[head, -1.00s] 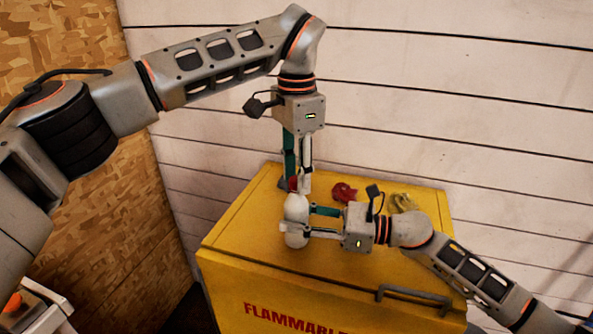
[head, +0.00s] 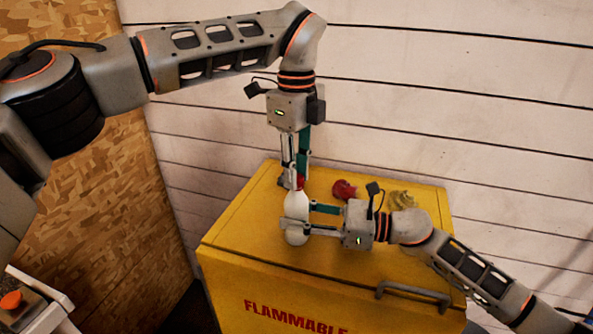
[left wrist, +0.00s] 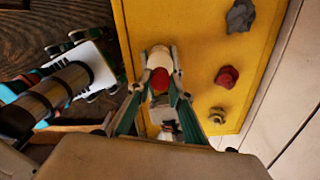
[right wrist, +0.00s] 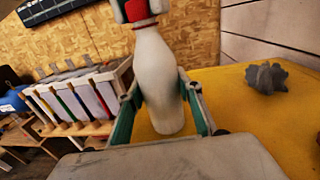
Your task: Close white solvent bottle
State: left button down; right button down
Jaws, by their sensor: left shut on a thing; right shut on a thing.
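The white solvent bottle (head: 297,212) stands upright on the yellow cabinet (head: 245,262). It also shows in the right wrist view (right wrist: 158,82). My right gripper (head: 298,230) is shut around the bottle's body from the right. A red cap (left wrist: 160,79) is at the bottle's mouth, and it shows at the top of the right wrist view (right wrist: 137,10). My left gripper (head: 296,182) points down from above and is shut on the red cap. Whether the cap is threaded tight cannot be told.
A crumpled red thing (head: 343,190) and a crumpled yellowish thing (head: 402,199) lie on the cabinet top behind my right gripper. A grey crumpled lump (right wrist: 266,78) lies there too. The cabinet has a handle (head: 413,296) at its front edge.

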pick_arm(q)
jog(key=m, duration=0.3)
jog(key=shift+m, duration=0.4)
jog(key=m, duration=1.2)
jog(key=shift+m, duration=0.3)
jog(key=m, duration=0.6)
jog(key=shift+m, duration=0.4)
jog(key=m, duration=0.3)
jog(key=shift+m, duration=0.3)
jog(key=m, duration=0.4)
jog(key=shift+f+m, duration=0.1)
jog(key=shift+m, duration=0.3)
jog(key=c, duration=1.8)
grip_release()
